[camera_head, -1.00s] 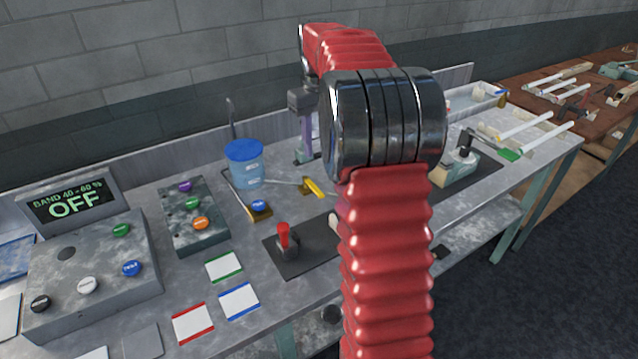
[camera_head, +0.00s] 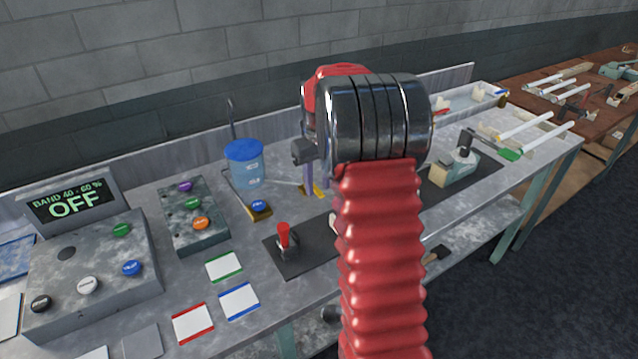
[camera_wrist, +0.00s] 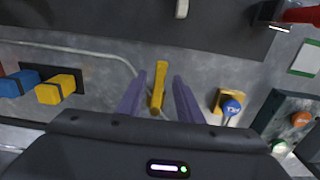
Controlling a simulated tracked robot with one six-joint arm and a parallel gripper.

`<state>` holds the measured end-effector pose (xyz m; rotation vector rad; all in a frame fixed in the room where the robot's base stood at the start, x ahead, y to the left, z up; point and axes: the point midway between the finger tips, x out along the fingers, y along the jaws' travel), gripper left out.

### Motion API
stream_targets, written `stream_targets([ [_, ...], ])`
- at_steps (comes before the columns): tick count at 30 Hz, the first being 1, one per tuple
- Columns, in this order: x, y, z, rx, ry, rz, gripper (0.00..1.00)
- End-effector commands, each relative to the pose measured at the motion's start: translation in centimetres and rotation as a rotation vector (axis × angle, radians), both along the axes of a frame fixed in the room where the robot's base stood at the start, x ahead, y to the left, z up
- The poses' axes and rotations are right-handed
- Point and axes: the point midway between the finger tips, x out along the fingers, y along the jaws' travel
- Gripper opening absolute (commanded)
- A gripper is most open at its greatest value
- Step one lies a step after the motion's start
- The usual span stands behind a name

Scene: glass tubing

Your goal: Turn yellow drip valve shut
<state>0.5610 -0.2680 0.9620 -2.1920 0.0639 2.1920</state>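The yellow drip valve (camera_wrist: 158,82) lies lengthwise between the two purple fingers of my gripper (camera_wrist: 159,77) in the wrist view. A gap shows on each side of it, so my gripper is open around it. The handle points away from the wrist, and a thin pale tube meets it from the left. In the head view my gripper's purple fingers (camera_head: 308,174) reach down over the valve. Only a little yellow (camera_head: 318,191) shows beside them there. Whether the fingers are at the handle's height is hard to tell.
A blue-lidded container (camera_head: 245,165) stands left of my gripper. A blue knob on a yellow base (camera_head: 259,207) sits close by, right of the fingers in the wrist view (camera_wrist: 231,105). Blue and yellow blocks (camera_wrist: 55,90) are at the left there. A red-handled lever (camera_head: 285,238) stands nearer the front.

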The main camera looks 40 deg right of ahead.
Motion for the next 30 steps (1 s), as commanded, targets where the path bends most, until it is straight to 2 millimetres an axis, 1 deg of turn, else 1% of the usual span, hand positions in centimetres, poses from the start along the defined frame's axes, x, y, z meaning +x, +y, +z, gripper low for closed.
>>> stream_targets([
  [3, -0.03, 0.01, -0.52, 0.000, 0.001, 0.000, 0.33],
  [11, -0.01, 0.01, -0.55, 0.000, 0.001, 0.000, 0.33],
  [25, 0.00, 0.02, -0.51, 0.000, 0.000, 0.000, 0.00],
  [30, 0.01, 0.03, -0.50, 0.000, 0.000, 0.001, 0.00],
])
